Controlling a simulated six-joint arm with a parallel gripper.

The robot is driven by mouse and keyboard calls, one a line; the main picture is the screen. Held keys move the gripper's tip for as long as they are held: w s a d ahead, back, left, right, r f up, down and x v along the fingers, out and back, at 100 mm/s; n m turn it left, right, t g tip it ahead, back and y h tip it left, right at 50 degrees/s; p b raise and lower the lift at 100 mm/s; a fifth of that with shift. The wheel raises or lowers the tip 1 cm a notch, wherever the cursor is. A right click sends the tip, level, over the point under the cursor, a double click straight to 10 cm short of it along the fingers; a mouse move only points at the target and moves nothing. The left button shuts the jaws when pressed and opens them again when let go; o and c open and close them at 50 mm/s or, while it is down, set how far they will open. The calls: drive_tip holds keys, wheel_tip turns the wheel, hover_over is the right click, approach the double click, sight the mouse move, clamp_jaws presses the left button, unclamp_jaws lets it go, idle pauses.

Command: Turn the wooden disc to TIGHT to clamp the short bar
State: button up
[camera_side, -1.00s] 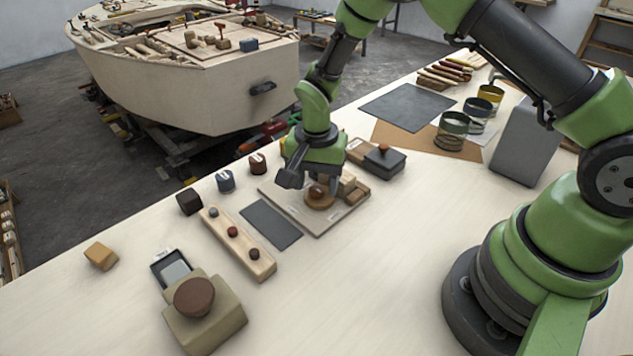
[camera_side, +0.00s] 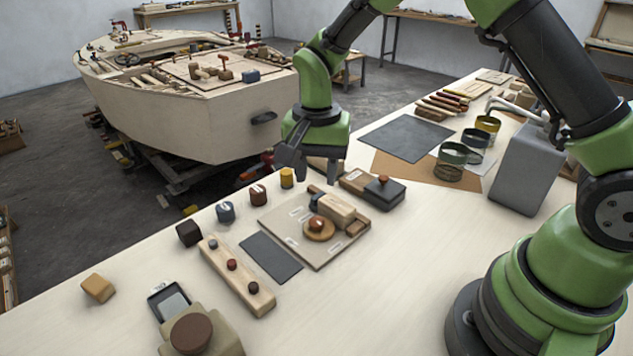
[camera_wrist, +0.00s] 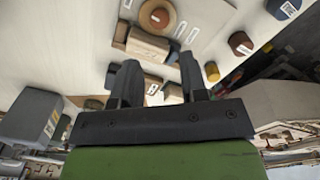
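The wooden disc (camera_side: 319,229) has a reddish-brown knob on top and sits on a pale board (camera_side: 285,225) with small white labels; their lettering is too small to read. A light wooden block (camera_side: 336,208) and a darker small block (camera_side: 356,229) lie against the disc's far and right sides. I cannot tell which piece is the short bar. My gripper (camera_side: 318,176) is above and beyond the board, fingers apart and empty. In the wrist view the disc (camera_wrist: 158,15) is at the top, beyond the open fingertips (camera_wrist: 158,62).
A dark box with an orange knob (camera_side: 383,192) stands right of the board. Several small cylinders, including a yellow one (camera_side: 287,178), line the left edge. A dark mat (camera_side: 270,257) and a wooden strip with knobs (camera_side: 237,276) lie left. Cans (camera_side: 452,161) stand behind.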

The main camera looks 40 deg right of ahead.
sight(316, 220)
wheel_tip(316, 220, down, 10)
drive_tip(key=n, duration=0.9)
drive_tip(key=shift+w+n, duration=0.1)
drive_tip(key=shift+n, duration=0.2)
drive_tip(key=shift+c, duration=0.5)
